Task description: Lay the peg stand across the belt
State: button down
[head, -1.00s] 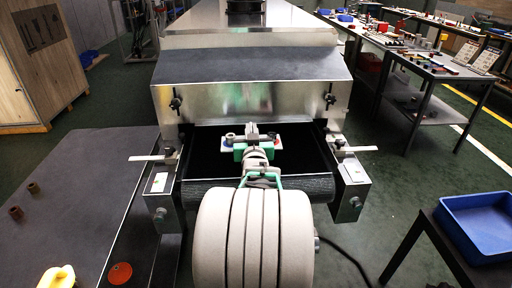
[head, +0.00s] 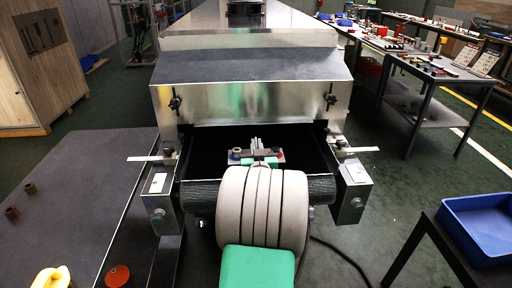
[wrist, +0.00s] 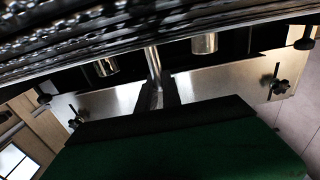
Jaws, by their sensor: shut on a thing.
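The peg stand (head: 240,157) shows in the head view in the mouth of the dryer, over the near end of the dark belt (head: 212,170). It lies left to right, across the belt's length. It has a dark peg at its left end and a reddish spot at its right end. My gripper (head: 257,147) is shut on the middle of the stand; my arm hides part of it. I cannot tell whether the stand touches the belt. In the wrist view short metal cylinders (wrist: 204,43) stand out on either side of my gripper (wrist: 155,85).
The dryer's steel hood (head: 250,100) stands just beyond the stand. Side brackets (head: 355,188) flank the belt. A grey table (head: 75,200) with small brown cups (head: 30,188) is at the left. A blue bin (head: 480,228) stands at the right.

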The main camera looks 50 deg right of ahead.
jog(key=shift+f, duration=0.3)
jog(key=shift+s+a+f+b, duration=0.15)
jog(key=shift+f+b, duration=0.15)
jog(key=shift+b, duration=0.1)
jog(key=c, duration=1.5)
grip_release()
jog(key=shift+a+f, duration=0.1)
jog(key=shift+f, duration=0.3)
jog(key=shift+r+p, duration=0.65)
jog(key=shift+p, duration=0.1)
jog(key=v, duration=1)
jog(key=shift+s+r, duration=0.25)
jog(key=shift+r, duration=0.1)
jog(key=shift+s+a, duration=0.3)
jog(key=shift+a, duration=0.2)
jog(key=shift+w, duration=0.1)
